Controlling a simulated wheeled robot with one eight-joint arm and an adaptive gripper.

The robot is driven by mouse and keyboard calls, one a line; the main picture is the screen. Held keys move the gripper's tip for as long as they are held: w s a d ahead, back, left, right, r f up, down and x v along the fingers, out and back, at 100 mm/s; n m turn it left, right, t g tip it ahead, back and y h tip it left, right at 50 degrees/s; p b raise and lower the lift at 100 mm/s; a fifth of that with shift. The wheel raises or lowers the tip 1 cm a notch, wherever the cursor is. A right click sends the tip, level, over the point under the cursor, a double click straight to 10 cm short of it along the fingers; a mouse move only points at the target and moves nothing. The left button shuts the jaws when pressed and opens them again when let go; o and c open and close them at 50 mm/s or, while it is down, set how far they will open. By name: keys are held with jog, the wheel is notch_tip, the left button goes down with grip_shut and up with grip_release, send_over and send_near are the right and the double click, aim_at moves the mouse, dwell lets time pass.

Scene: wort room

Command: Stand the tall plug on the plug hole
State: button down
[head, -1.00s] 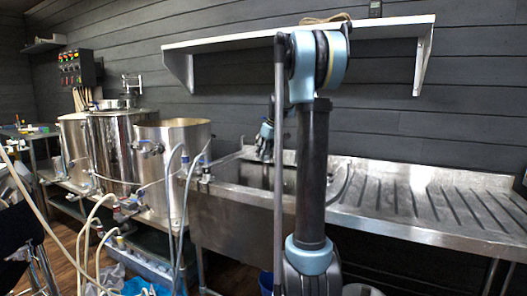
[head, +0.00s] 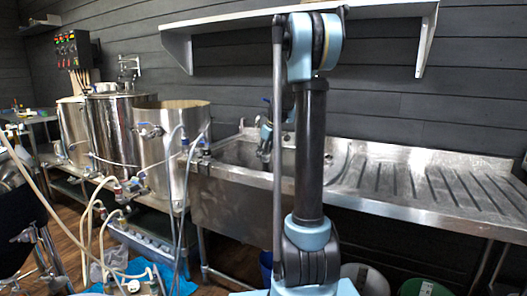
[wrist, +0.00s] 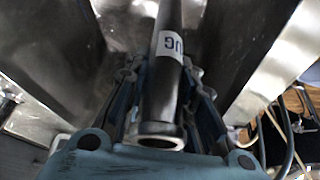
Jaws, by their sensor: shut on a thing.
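The tall plug (wrist: 160,108) is a dark grey tube with a white label ending in "UG"; in the wrist view its open, ring-shaped near end faces the camera. My gripper (wrist: 162,82) is shut on it, with a blue-grey finger on each side. The plug's far end runs out of the top of the wrist view. I cannot make out the plug hole in either view.
A ribbed steel drainboard (head: 425,185) extends right of the sink. Steel kettles (head: 170,125) with hoses stand to the left. A white shelf (head: 225,20) hangs on the dark wall above. In the wrist view, bright steel surfaces lie on both sides of the plug.

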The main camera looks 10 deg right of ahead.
notch_tip(320, 180, down, 12)
jog(key=shift+f, duration=0.25)
dwell(0.9)
jog(key=shift+f, duration=0.2)
dwell(1.5)
jog(key=c, duration=1.2)
grip_release()
jog(key=shift+c, duration=0.2)
